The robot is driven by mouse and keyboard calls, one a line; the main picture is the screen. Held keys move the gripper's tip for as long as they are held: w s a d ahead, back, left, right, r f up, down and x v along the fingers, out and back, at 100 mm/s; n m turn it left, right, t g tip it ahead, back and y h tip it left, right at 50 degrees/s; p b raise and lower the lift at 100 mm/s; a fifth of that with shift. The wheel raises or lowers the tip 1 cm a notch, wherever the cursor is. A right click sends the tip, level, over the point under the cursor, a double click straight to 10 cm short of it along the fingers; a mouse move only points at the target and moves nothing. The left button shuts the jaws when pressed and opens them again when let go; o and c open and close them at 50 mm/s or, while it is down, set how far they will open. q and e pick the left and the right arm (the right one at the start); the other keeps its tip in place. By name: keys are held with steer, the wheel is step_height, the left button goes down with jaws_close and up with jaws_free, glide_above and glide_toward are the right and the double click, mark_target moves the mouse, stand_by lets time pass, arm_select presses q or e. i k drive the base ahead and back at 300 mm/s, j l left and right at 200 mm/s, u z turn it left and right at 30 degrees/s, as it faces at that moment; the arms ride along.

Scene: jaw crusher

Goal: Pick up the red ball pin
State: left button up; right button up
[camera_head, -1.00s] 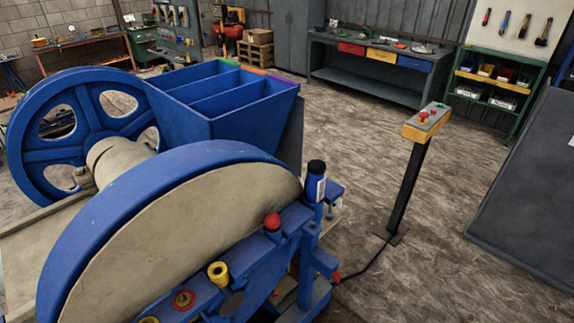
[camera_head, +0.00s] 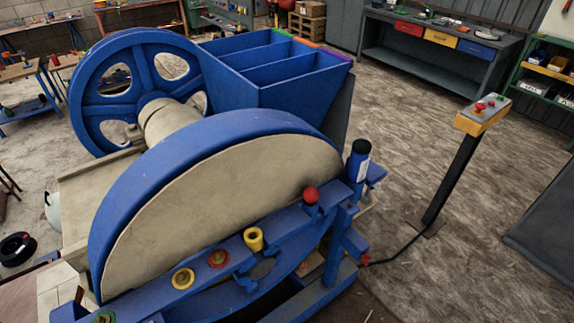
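The red ball pin (camera_head: 311,195) stands upright in the blue rail (camera_head: 285,224) on the near side of the crusher, towards the rail's right end. Its round red head shows on top; the part below sits in a blue holder and is hidden. A yellow hollow cylinder (camera_head: 254,239), a red ring (camera_head: 219,259) and a yellow ring (camera_head: 183,279) sit along the same rail to its left. Neither of my grippers is in view.
A dark blue cylinder with a white label (camera_head: 358,161) stands just right of the pin. The large wheel (camera_head: 215,200) rises behind the rail. A control post (camera_head: 482,112) with a cable stands at the right, with open floor around it.

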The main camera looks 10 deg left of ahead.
mark_target(311, 195)
steer(key=i+l+z, duration=0.25)
steer(key=i+l, duration=0.5)
steer(key=l, duration=0.1)
